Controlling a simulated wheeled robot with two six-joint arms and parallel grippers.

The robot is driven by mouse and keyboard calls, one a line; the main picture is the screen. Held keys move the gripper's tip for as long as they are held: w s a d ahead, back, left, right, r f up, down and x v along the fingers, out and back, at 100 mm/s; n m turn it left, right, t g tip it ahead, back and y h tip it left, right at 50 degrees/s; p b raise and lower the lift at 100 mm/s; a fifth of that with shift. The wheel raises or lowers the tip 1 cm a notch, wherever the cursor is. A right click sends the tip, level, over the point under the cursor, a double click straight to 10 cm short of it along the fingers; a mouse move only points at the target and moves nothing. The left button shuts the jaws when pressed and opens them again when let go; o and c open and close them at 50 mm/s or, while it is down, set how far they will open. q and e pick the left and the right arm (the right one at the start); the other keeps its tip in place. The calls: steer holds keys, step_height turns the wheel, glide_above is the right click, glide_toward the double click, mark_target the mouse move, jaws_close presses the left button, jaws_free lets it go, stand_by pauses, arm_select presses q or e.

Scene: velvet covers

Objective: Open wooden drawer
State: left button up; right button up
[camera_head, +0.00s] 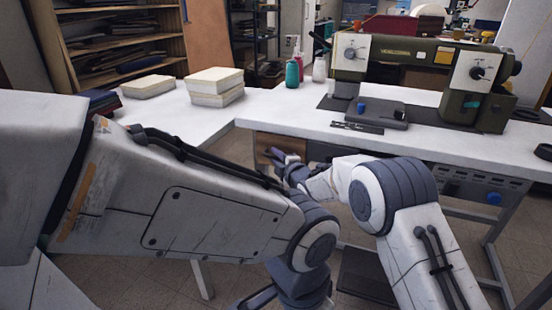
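The wooden drawer (264,142) is a small brown front under the left end of the white sewing table (285,116). Its front looks about flush with the frame below the tabletop; my gripper and arm cover part of it. My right gripper (281,157) is at the drawer front, with dark fingers small in the view. I cannot tell whether the fingers touch the drawer or its handle, or how far apart they are. My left arm fills the left foreground and bends downward at the middle; its gripper is not visible.
A green sewing machine (420,65) stands on the table, with teal (292,73) and white (320,69) bottles left of it. Stacked cream blocks (215,82) sit on the left table (180,112). A control box (465,186) hangs under the table's right side. Table legs stand below.

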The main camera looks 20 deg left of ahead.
jaws_close()
stand_by(1.4)
